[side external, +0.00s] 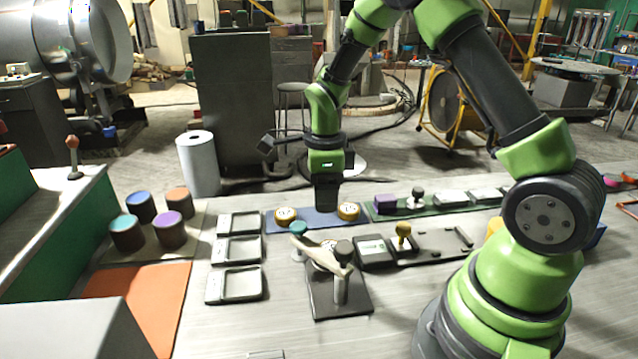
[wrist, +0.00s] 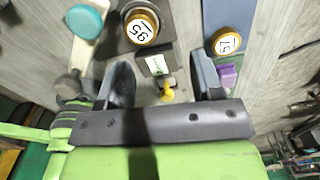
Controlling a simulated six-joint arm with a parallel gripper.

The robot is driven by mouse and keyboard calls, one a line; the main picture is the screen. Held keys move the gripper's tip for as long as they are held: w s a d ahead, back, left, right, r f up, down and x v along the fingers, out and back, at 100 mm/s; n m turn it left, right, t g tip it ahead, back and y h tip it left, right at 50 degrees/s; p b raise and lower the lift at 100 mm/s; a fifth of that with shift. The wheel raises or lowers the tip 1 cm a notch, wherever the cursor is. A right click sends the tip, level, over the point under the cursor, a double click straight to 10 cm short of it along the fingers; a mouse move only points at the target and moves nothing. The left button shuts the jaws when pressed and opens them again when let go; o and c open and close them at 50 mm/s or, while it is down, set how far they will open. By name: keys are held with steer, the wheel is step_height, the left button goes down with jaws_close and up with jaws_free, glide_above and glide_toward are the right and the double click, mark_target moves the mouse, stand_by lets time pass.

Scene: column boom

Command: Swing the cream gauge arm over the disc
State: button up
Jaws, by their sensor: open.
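The cream gauge arm (side external: 318,254) sits on a post on a dark base plate (side external: 325,302). It has a teal knob (side external: 298,228) at its free end and a dark cap at the post. A gold-rimmed disc (wrist: 140,27) with a white numbered face lies on the dark plate. In the wrist view the cream arm (wrist: 100,42) and its teal knob (wrist: 85,20) lie left of this disc, not over it. In the side view the arm partly hides the disc. My gripper (side external: 327,205) is open, empty and pointing down behind the gauge, above the blue mat's edge.
Two gold-rimmed discs (side external: 286,216) (side external: 348,211) lie on the blue mat (side external: 317,221). A dark display box (side external: 372,250) and a yellow knob (side external: 403,230) stand right of the gauge. Grey trays (side external: 236,285) and several coloured-top cylinders (side external: 126,232) stand left. The front table is mostly clear.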

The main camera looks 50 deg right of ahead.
steer(key=w+d+m, duration=0.3)
steer(key=w+d, duration=0.4)
steer(key=d, duration=0.1)
steer(key=shift+w+d+f, duration=0.15)
steer(key=shift+d+f, duration=0.05)
steer(key=shift+f, duration=1.2)
steer(key=shift+w+d+f, duration=0.1)
steer(key=shift+d+f, duration=0.1)
steer(key=shift+f, duration=1.15)
